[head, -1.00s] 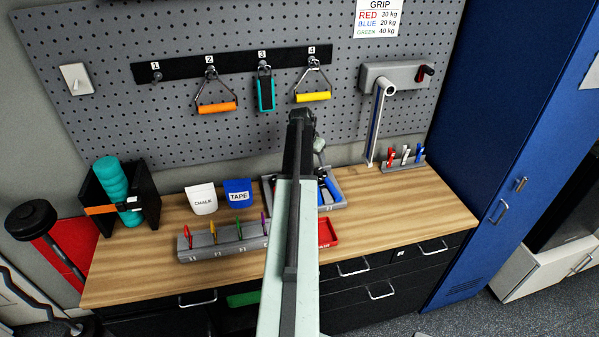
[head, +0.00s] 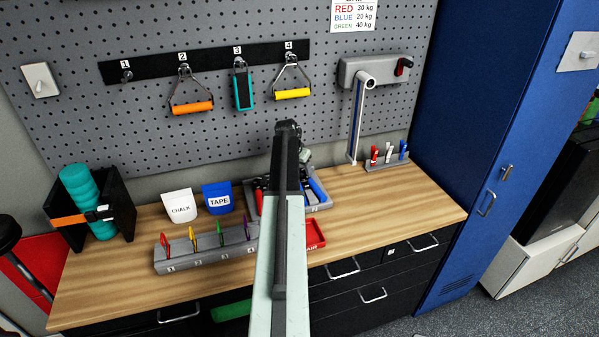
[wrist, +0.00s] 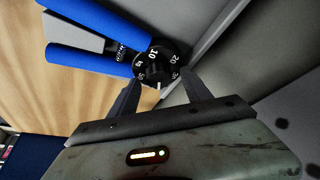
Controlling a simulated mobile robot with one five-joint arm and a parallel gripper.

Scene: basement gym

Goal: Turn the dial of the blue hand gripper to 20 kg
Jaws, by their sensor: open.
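The blue hand gripper (head: 318,190) lies in the grey tray on the bench, partly hidden behind my arm in the head view. In the wrist view its two blue handles (wrist: 95,60) run to the upper left from a round black dial (wrist: 153,66). White numbers ring the dial; 10 and 20 are readable, and a short white mark shows at its lower edge. My gripper (wrist: 161,80) is open, with one fingertip on each side of the dial's lower part. I cannot tell whether they touch it. In the head view my gripper (head: 303,156) is over the tray.
A sign (head: 353,14) reads red 30 kg, blue 20 kg, green 40 kg. The grey tray's wall (head: 322,206) is close around the tool. A slotted grey block (head: 205,257), chalk bag (head: 181,206) and tape bag (head: 217,198) stand left.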

